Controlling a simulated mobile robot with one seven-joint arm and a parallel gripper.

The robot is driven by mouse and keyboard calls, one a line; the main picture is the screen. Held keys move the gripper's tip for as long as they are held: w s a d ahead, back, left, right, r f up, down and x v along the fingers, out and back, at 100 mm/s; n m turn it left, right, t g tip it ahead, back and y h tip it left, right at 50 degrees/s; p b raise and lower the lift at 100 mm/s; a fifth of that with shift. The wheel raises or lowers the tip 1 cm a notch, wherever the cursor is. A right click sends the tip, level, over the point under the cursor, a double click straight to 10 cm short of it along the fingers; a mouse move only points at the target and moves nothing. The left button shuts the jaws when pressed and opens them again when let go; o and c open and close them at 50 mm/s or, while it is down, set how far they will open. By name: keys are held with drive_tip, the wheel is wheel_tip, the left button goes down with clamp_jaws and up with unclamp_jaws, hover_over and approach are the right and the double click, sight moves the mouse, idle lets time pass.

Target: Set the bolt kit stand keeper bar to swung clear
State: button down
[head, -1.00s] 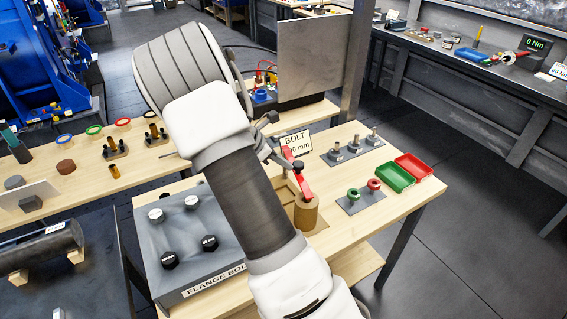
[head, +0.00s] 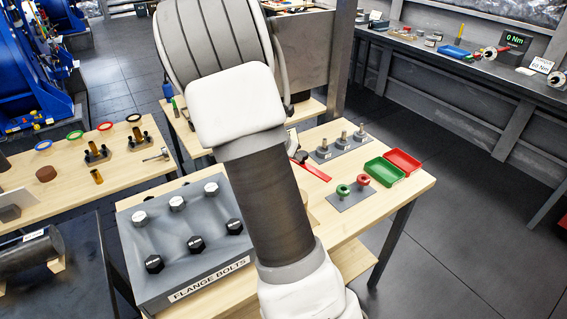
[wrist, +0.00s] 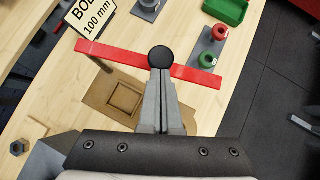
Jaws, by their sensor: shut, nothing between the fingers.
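The red keeper bar (wrist: 120,53) lies across the wrist view, with a round black knob (wrist: 162,57) over its middle. Below it on the bench is a tan square block with a square recess (wrist: 125,97); the bar passes beyond the block's far edge in this view. My gripper (wrist: 160,76) is shut and empty, its tips right at the knob and bar; I cannot tell whether they touch. In the head view the bar (head: 316,172) shows right of my arm, pointing toward the lower right. My arm hides the gripper and most of the stand there.
The "BOLT 100 mm" sign (wrist: 97,17) stands close by the bar. A plate with green and red rings (head: 351,193), green tray (head: 384,172) and red tray (head: 403,161) lie to the right. The flange bolts box (head: 180,235) is left of my arm.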

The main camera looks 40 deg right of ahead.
drive_tip(key=w+d+n+t+y, duration=0.1)
drive_tip(key=d+n+t+y, duration=0.1)
drive_tip(key=d+n, duration=0.3)
drive_tip(key=shift+w+d+t, duration=0.3)
drive_tip(key=shift+d+t, duration=0.3)
drive_tip(key=shift+d, duration=1.1)
drive_tip(key=shift+s, duration=0.1)
